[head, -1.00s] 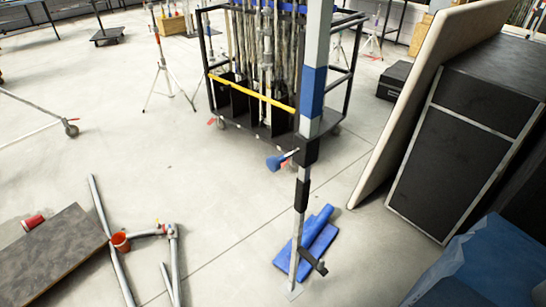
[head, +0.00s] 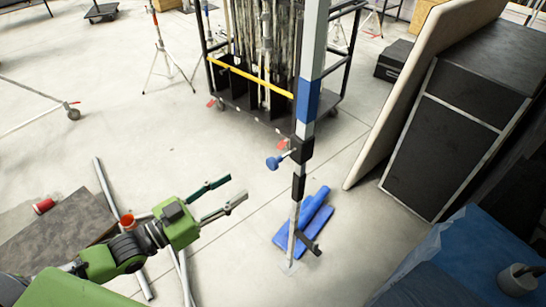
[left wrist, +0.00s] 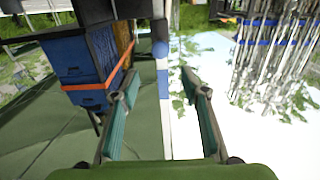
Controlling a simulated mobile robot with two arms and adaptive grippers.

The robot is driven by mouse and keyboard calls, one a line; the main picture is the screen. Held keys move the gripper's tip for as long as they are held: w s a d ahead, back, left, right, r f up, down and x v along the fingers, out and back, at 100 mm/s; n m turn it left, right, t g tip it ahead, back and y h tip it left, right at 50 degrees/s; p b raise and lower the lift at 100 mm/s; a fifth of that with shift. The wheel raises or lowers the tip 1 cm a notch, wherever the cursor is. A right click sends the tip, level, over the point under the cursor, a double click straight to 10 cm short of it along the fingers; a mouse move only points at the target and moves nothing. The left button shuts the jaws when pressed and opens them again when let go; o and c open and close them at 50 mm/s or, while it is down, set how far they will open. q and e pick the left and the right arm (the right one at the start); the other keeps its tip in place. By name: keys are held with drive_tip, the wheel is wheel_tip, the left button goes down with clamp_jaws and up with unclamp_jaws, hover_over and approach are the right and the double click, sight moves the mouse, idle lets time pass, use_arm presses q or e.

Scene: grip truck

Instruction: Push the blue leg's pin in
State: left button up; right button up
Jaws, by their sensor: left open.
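The leg is an upright pole with a blue band (head: 306,100) and a black clamp, standing right of centre in the head view. Its pin (head: 273,162) has a blue knob and sticks out to the left of the clamp. My left gripper (head: 237,189) is open and empty, lower left of the pin and apart from it. In the left wrist view a pale pole with a blue band (left wrist: 163,84) shows beyond the gap between the open fingers. A round blue knob (left wrist: 160,48) shows above that band. My right gripper is not in view.
Blue bags (head: 305,222) lie at the leg's foot. A black cart with poles (head: 262,125) stands behind. A tan panel and black case (head: 455,130) stand at right. Metal pipes (head: 105,195) and a grey board (head: 62,238) lie at lower left.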

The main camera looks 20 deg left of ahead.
sight(269, 164)
use_arm(q)
drive_tip(key=p+x, duration=0.2)
drive_tip(key=x, duration=1)
drive_tip(key=shift+w+d, duration=0.1)
drive_tip(key=shift+w, duration=0.25)
drive_tip(key=shift+w+d, duration=0.35)
drive_tip(key=shift+w, duration=0.05)
